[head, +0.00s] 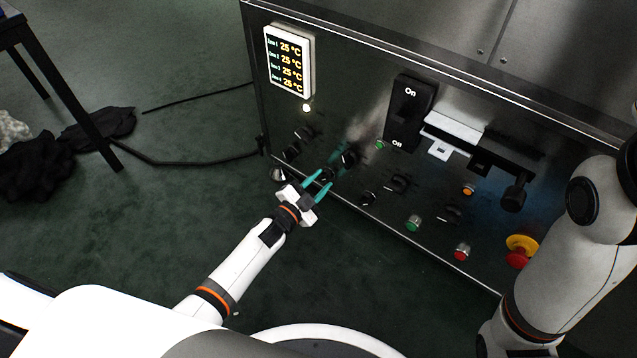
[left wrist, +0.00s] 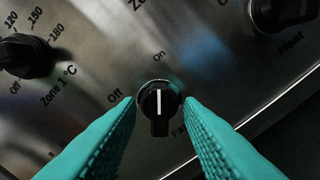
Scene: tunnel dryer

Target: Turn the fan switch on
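The fan switch (left wrist: 160,104) is a black rotary knob with a white line, on the dryer's metal panel. It sits in the middle of the left wrist view, with "Off" to its upper left and "On" above it. The white line stands upright in that view, towards "On". The "Fan" label is partly hidden by a finger. My left gripper (left wrist: 160,102) is open, with one teal fingertip on each side of the knob; I cannot tell whether they touch it. In the head view the left gripper (head: 325,179) points at the panel's lower left. My right gripper is out of view.
The Zone 1 dial (left wrist: 28,55) and the Heat knob (left wrist: 283,12) flank the fan switch. The panel also has a lit temperature display (head: 289,61), a large On/Off breaker (head: 408,110), several buttons and a red emergency stop (head: 517,260). Open green floor lies in front.

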